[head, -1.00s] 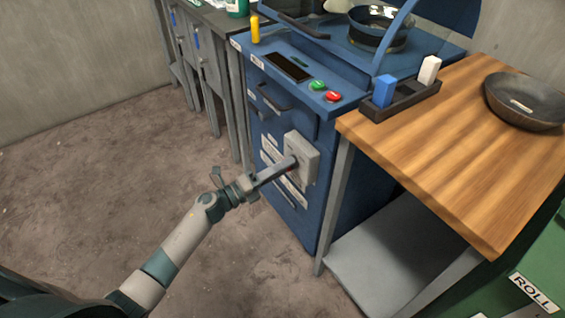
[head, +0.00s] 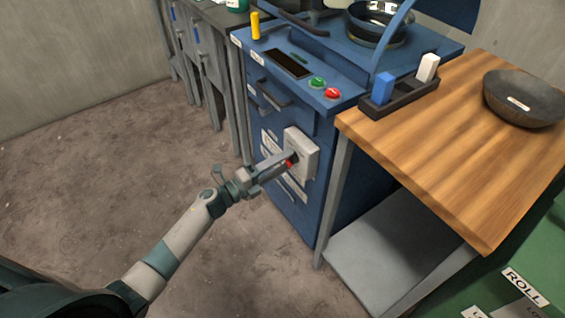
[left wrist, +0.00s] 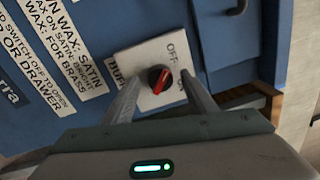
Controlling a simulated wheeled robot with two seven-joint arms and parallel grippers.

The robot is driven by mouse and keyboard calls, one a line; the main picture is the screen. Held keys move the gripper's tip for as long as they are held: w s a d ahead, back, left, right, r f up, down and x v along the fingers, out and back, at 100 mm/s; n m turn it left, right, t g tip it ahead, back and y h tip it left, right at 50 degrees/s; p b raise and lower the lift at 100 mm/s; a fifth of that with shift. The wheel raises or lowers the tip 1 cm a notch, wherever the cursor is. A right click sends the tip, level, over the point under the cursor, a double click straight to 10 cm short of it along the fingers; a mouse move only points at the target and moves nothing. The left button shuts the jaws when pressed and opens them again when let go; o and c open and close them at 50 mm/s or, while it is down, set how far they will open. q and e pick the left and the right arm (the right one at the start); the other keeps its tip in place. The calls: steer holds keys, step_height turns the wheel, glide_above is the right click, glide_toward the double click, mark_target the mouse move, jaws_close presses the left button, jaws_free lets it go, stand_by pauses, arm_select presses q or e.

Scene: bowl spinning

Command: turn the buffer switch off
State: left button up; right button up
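The buffer switch is a black round knob with a red pointer (left wrist: 160,79) on a light plate (left wrist: 152,62). "OFF" is printed toward the plate's upper right and "BUFF…" toward its left. In the head view the switch box (head: 305,148) is on the blue machine's front, with a bit of the red pointer (head: 290,160) visible. My left gripper (left wrist: 164,84) has its fingers apart, one on each side of the knob, with visible gaps. It also shows at the box in the head view (head: 289,158). I cannot tell whether a finger touches the plate. My right gripper is not in view.
The blue machine (head: 335,60) has green (head: 317,82) and red (head: 332,94) buttons on top. A wooden-topped table (head: 470,150) stands right of the switch, bearing a dark bowl (head: 525,98) and a tray (head: 402,98) with blue and white blocks. Floor on the left is clear.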

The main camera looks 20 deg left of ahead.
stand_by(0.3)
arm_select(q)
steer(key=b+v, duration=0.1)
steer(key=v, duration=1.6)
steer(key=shift+s, duration=0.2)
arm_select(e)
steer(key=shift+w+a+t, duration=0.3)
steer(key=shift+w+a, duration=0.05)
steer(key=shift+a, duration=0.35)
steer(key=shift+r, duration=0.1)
